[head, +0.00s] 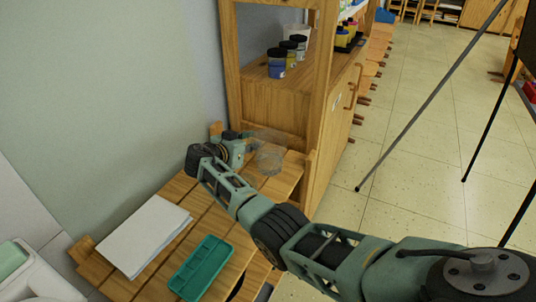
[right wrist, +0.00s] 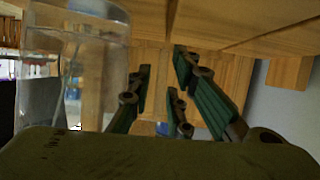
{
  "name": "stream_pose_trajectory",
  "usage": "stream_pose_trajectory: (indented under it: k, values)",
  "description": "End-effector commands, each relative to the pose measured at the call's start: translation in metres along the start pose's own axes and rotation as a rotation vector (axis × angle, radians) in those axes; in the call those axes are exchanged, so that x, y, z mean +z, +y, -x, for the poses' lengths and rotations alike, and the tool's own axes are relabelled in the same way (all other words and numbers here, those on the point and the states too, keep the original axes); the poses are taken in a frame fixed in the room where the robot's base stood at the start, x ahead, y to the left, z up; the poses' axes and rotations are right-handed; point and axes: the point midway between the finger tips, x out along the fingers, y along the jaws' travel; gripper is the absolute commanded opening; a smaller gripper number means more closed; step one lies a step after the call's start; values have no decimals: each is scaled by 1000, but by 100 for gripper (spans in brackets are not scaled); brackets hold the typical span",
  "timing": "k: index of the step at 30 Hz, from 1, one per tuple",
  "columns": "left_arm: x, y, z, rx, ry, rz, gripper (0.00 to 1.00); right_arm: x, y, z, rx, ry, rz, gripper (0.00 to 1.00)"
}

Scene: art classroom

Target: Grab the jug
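A clear, see-through jug (head: 268,160) stands on the slatted wooden surface at its far end, beside the wooden cabinet. My right gripper (head: 238,147) is just left of the jug in the head view, and its fingers partly overlap the jug's outline. In the right wrist view the jug (right wrist: 92,70) is large and close at the left, outside the fingers. The fingers of my right gripper (right wrist: 163,65) are spread, with nothing between them. Whether the gripper touches the jug I cannot tell. My left gripper is not in view.
The slatted surface (head: 222,229) also holds white paper (head: 145,233) and a green tray (head: 201,267). The wooden cabinet (head: 337,130) with paint jars (head: 277,63) rises behind and right of the jug. The wall is at the left. Dark easel legs (head: 430,95) stand on the floor at right.

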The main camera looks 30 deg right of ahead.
Motion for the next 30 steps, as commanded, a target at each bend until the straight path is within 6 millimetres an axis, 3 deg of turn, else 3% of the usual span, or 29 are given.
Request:
stream_pose_trajectory:
  k: [2,8,30]
  values:
    - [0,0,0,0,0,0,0,0,0,0,0,0,0,18]
    - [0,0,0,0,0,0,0,0,0,1,0,0,0,0]
    - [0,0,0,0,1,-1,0,-3,0,1,0,3,-1,0]
